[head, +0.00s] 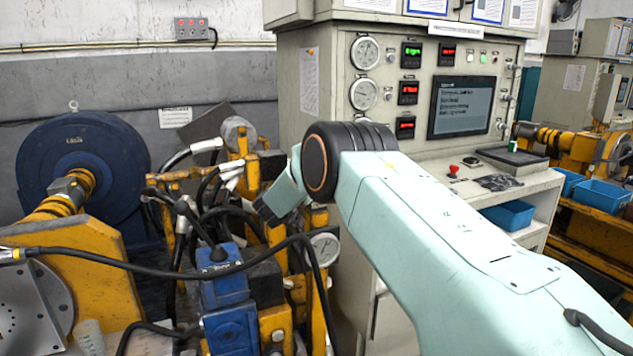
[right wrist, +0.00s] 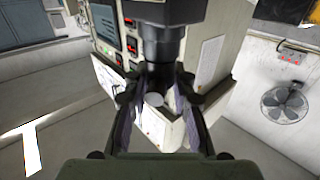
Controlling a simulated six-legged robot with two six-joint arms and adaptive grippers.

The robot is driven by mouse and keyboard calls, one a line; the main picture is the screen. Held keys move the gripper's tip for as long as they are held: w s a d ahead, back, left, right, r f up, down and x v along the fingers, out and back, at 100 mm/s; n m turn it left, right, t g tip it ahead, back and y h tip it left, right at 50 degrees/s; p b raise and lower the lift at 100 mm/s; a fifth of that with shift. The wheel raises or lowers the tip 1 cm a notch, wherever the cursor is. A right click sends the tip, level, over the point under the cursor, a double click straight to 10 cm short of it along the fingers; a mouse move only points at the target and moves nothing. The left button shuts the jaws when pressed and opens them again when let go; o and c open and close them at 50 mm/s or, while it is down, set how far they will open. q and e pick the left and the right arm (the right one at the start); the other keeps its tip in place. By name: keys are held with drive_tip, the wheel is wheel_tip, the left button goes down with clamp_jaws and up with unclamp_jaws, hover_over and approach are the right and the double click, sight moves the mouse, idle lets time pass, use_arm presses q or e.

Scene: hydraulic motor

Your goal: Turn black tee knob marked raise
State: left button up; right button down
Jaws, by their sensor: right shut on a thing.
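In the right wrist view, my right gripper (right wrist: 157,92) has its two fingers closed in from both sides on a black part, which I take to be the black tee knob (right wrist: 160,45). A round grey end shows between the fingers. The "raise" marking cannot be read. In the head view, my teal right arm reaches in from the right over the hydraulic rig, and its black-capped joint and links hide the gripped spot. My left gripper is not in view.
A blue valve block (head: 230,285) with black hoses stands left of my arm, beside a pressure gauge (head: 324,248). A big blue motor (head: 80,170) is at the left. A grey control console (head: 330,80) with dials, displays and a screen (head: 462,106) stands behind.

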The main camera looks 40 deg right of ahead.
drive_tip(key=shift+m+g+h+b, duration=0.4)
drive_tip(key=shift+m+g+b, duration=0.45)
drive_tip(key=shift+g, duration=0.35)
drive_tip(key=c, duration=0.6)
unclamp_jaws()
drive_tip(key=v, duration=1.2)
drive_tip(key=shift+w, duration=0.1)
